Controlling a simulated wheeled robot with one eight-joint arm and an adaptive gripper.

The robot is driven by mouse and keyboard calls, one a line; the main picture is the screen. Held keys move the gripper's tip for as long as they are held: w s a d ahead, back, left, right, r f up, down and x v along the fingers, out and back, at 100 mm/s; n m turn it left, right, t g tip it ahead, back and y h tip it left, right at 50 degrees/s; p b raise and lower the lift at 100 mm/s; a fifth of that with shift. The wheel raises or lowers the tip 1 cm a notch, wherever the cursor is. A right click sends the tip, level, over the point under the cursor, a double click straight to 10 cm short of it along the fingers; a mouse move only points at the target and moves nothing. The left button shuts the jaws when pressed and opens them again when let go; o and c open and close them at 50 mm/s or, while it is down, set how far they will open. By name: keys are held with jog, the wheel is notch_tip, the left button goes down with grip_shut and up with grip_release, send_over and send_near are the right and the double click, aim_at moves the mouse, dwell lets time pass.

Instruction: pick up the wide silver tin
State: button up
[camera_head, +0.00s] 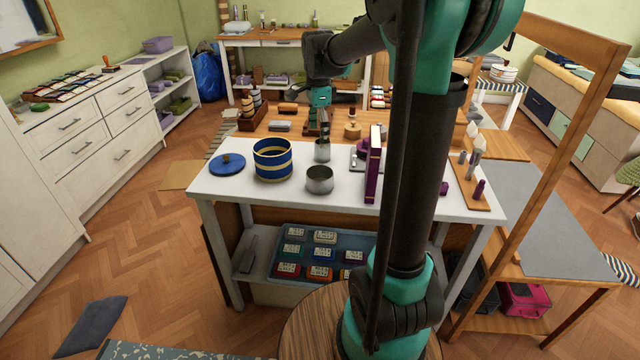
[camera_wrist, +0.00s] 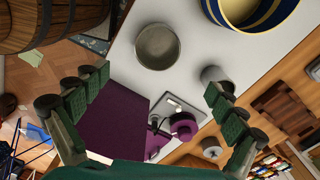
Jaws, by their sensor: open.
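The wide silver tin (camera_head: 320,181) stands upright, open at the top, near the front edge of the white table. In the wrist view this wide silver tin (camera_wrist: 157,47) is beyond the fingertips, at upper middle. A narrower, taller silver tin (camera_head: 322,152) stands behind it; that narrow tin (camera_wrist: 215,76) is beside the right finger in the wrist view, partly hidden by it. My gripper (camera_head: 323,130) hangs above the far side of the table, over the narrow tin's area. In the wrist view my gripper (camera_wrist: 158,82) is open, with nothing held between its fingers.
A blue and cream striped canister (camera_head: 273,160) and a blue lid (camera_head: 227,164) are left of the tin. An upright purple book (camera_head: 374,165) stands at its right. A grey tray with a purple object (camera_wrist: 183,122) is beside the book. The white tabletop (camera_head: 295,195) is clear in front.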

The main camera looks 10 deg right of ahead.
send_near(319, 178)
jog(key=s, duration=0.1)
jog(key=s+f, duration=0.1)
jog(key=s, duration=0.1)
jog(key=shift+s+a+f, duration=0.25)
jog(key=shift+a+f, duration=0.1)
jog(key=shift+s+f, duration=0.2)
jog(key=shift+f, duration=2.45)
jog(key=c, duration=1.2)
